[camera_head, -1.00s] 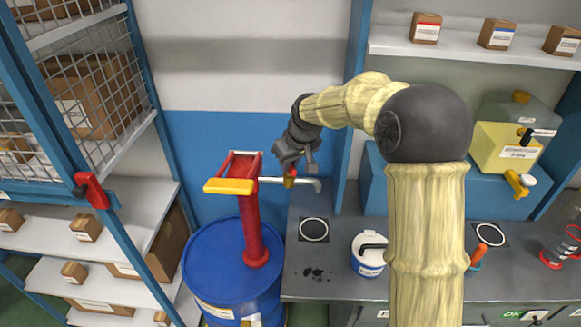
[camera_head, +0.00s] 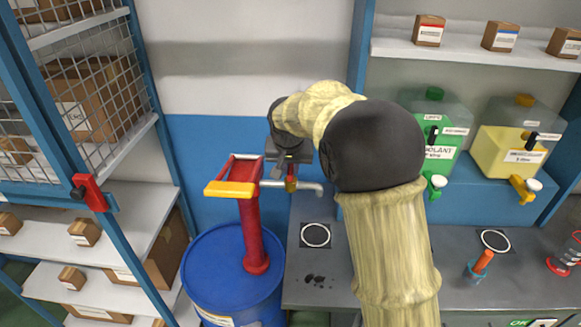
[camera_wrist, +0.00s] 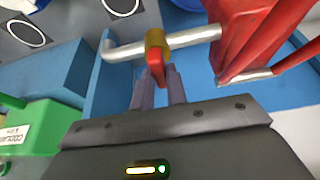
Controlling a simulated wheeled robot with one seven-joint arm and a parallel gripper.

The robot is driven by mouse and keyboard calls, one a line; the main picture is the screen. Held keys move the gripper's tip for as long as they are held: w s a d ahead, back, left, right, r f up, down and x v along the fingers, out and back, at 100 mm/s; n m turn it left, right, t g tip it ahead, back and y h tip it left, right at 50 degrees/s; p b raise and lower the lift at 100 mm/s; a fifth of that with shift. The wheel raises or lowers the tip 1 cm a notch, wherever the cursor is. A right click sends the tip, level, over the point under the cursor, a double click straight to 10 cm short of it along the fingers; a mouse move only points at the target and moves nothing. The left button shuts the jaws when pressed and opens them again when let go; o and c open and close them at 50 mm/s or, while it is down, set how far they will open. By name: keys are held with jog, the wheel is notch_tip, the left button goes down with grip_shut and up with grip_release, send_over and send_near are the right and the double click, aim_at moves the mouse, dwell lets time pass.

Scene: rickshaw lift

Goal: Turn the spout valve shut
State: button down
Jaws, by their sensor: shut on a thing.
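The spout (camera_head: 308,186) is a silver pipe running right from the red pump (camera_head: 251,220), with a bent end. The spout valve has a brass collar (camera_wrist: 158,42) and a red lever (camera_wrist: 156,68); it also shows small in the head view (camera_head: 291,184). In the wrist view the lever points from the collar toward my gripper (camera_wrist: 161,82), across the pipe. My gripper (camera_head: 291,173) is above the spout, shut on the red lever between its two fingers. The fingers hide part of the lever.
The pump stands on a blue drum (camera_head: 228,272) and has a yellow handle (camera_head: 229,189). A workbench (camera_head: 315,285) is at right, with green (camera_head: 434,145) and yellow (camera_head: 505,150) containers behind. A caged shelf (camera_head: 85,120) is at left. My arm hides part of the bench.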

dwell(0.3)
jog(key=c, duration=1.4)
grip_release()
jog(key=b+v, duration=0.1)
jog(key=v, duration=1.6)
jog(key=shift+r+b, duration=0.15)
jog(key=shift+b, duration=0.25)
jog(key=shift+s, duration=0.1)
jog(key=s+d+f+g, duration=0.1)
jog(key=s+d+f, duration=0.8)
jog(key=f, duration=0.3)
jog(key=s+d+f, duration=0.9)
jog(key=s+f, duration=0.2)
jog(key=f, duration=0.2)
jog(key=shift+f+n+g, duration=0.25)
jog(key=shift+n+g, duration=0.05)
jog(key=shift+g, duration=0.1)
